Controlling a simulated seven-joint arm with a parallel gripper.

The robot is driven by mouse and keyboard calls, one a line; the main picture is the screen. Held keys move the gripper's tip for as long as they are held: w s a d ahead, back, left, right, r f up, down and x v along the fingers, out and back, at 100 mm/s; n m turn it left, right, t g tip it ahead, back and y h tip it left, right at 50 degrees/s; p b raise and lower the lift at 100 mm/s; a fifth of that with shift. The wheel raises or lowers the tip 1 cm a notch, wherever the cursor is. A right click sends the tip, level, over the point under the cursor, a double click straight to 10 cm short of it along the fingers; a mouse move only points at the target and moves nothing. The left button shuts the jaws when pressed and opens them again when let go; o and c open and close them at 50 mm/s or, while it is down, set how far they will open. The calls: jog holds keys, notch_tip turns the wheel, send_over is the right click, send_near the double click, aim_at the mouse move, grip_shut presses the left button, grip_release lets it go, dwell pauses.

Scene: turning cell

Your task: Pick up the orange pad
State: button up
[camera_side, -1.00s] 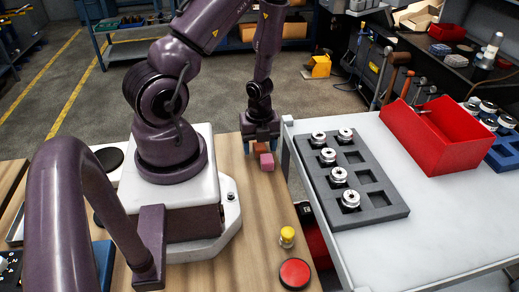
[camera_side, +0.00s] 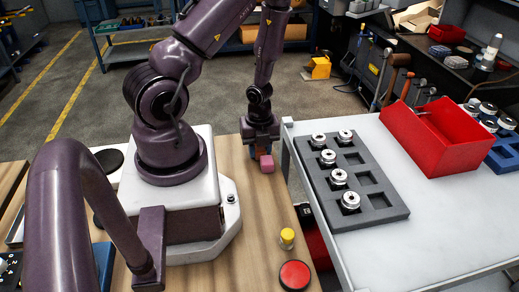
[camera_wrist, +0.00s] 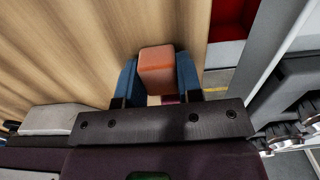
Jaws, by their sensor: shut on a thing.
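The orange pad (camera_wrist: 158,72) is a small block with rounded edges. In the wrist view it sits between the two blue fingers of my gripper (camera_wrist: 157,80), which are shut on its sides. In the side view my gripper (camera_side: 260,147) is low over the wooden bench near its right edge, and the orange pad is hidden there. A pink block (camera_side: 266,163) shows right by the fingertips. A sliver of it also shows below the pad in the wrist view (camera_wrist: 168,99). I cannot tell whether the pad is clear of the bench.
The wooden bench (camera_side: 255,220) is clear in front of my gripper. A yellow button (camera_side: 287,235) and a red button (camera_side: 295,274) stand nearer. Right of a gap is a white table (camera_side: 420,225) with a grey tray (camera_side: 377,200) of metal parts and a red bin (camera_side: 445,140).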

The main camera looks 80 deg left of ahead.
jog(key=shift+r, duration=0.15)
notch_tip(320, 180, up, 18)
dwell(0.8)
